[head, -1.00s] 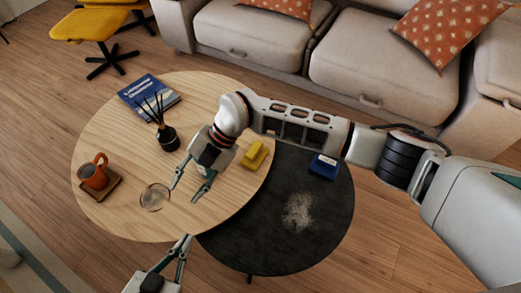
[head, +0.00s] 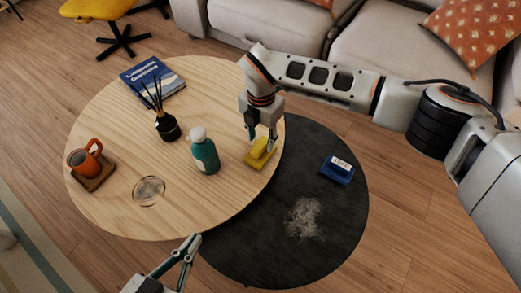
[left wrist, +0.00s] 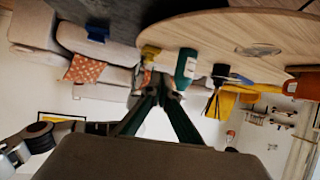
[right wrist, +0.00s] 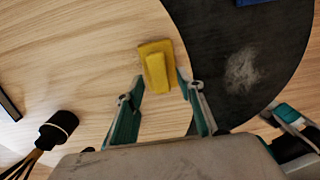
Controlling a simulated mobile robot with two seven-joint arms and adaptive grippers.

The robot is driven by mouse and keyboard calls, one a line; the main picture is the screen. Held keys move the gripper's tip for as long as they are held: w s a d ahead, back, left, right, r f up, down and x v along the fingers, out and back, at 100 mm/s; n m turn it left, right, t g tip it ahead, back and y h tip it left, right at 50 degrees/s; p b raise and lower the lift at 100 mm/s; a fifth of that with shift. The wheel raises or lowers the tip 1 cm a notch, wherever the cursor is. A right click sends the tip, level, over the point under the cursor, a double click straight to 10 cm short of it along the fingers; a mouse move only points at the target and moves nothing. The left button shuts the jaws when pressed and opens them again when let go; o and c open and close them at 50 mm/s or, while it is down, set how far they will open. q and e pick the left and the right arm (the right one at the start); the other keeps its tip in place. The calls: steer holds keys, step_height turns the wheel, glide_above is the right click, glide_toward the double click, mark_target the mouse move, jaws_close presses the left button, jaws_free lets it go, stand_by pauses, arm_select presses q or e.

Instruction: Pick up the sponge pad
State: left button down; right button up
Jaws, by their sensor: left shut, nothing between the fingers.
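The yellow sponge pad (head: 261,153) lies near the right edge of the round wooden table (head: 110,200). It looks like a thick block on a flatter yellow piece. My right gripper (head: 262,141) points down over it, one finger to each side. In the right wrist view the sponge pad (right wrist: 157,65) sits ahead of the parted fingertips (right wrist: 160,80); contact cannot be made out. My left gripper (head: 196,239) is shut and empty at the table's front edge. The left wrist view also shows its closed fingertips (left wrist: 155,78) and a small yellow patch of sponge (left wrist: 150,53).
A teal bottle (head: 205,155) stands left of the sponge pad. A reed diffuser (head: 167,128), book (head: 153,77), orange mug (head: 84,158) and glass disc (head: 148,191) are further left. A lower black table (head: 265,255) holds a blue box (head: 337,171) and a pale crumb patch (head: 303,217).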

mark_target(260, 145)
steer(key=f, duration=0.2)
steer(key=f+b, duration=0.1)
steer(key=f, duration=0.1)
steer(key=shift+s+a, duration=0.1)
steer(key=shift+s, duration=0.1)
steer(key=shift+w+f, duration=0.1)
steer(key=shift+f, duration=0.25)
steer(key=shift+w+r, duration=0.15)
steer(key=shift+r, duration=0.1)
jaws_close()
arm_select(q)
steer(key=shift+w+d+r+n+t, duration=0.15)
steer(key=shift+d+r+n, duration=0.1)
steer(key=shift+d, duration=0.15)
steer(key=shift+w+d+r+n+t, duration=0.15)
steer(key=shift+d+n, duration=0.1)
steer(key=shift+d, duration=0.15)
steer(key=shift+s, duration=0.1)
